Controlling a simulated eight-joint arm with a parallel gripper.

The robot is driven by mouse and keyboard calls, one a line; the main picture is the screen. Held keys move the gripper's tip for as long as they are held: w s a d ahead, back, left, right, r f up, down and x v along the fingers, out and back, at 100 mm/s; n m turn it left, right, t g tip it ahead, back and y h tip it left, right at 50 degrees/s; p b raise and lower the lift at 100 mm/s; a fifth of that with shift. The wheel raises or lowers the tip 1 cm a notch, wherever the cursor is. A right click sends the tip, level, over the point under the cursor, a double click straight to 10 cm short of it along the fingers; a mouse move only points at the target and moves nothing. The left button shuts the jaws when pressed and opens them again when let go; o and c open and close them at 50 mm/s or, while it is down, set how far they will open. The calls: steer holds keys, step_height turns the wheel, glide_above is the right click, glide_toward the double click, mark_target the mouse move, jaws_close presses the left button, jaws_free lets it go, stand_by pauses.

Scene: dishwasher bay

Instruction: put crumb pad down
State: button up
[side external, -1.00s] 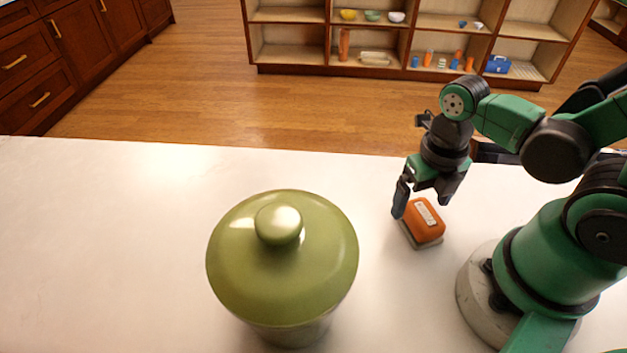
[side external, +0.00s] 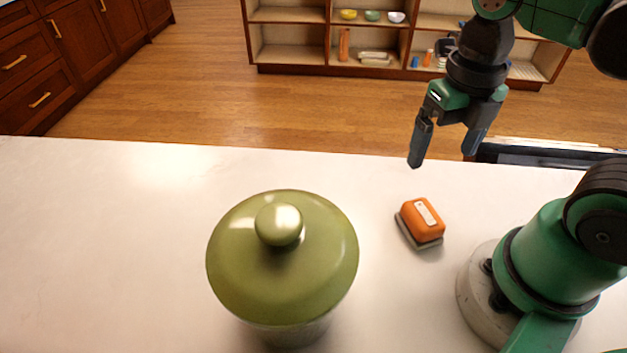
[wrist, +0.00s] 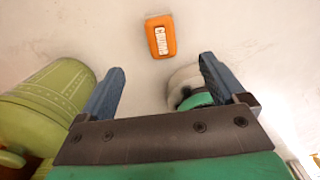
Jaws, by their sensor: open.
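The crumb pad (side external: 421,222) is a small orange block with a white label and a grey underside. It lies on the white counter, between the green canister and my base. In the wrist view the crumb pad (wrist: 160,37) shows beyond my fingertips, its label lettered. My gripper (side external: 444,160) is open and empty, raised above the counter and clear of the pad. Its two blue-grey fingers (wrist: 162,75) stand wide apart in the wrist view with nothing between them.
A green lidded canister (side external: 283,268) stands on the counter (side external: 110,250) to the left of the pad. It also shows at the left in the wrist view (wrist: 45,95). The counter's left side is clear. Shelves (side external: 400,45) stand beyond the floor.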

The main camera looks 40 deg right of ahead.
steer(key=w+m+t, duration=0.3)
steer(key=w+m, duration=0.1)
steer(key=m, duration=1.1)
steer(key=w+m+t, duration=0.4)
steer(key=w+m, duration=0.1)
steer(key=m, duration=1.1)
steer(key=shift+a, duration=0.15)
steer(key=shift+o, duration=0.6)
steer(key=shift+w, duration=0.1)
steer(key=m+g, duration=0.5)
steer(key=g, duration=0.2)
glide_above(421, 207)
step_height(421, 207, down, 6)
steer(key=shift+f, duration=2.8)
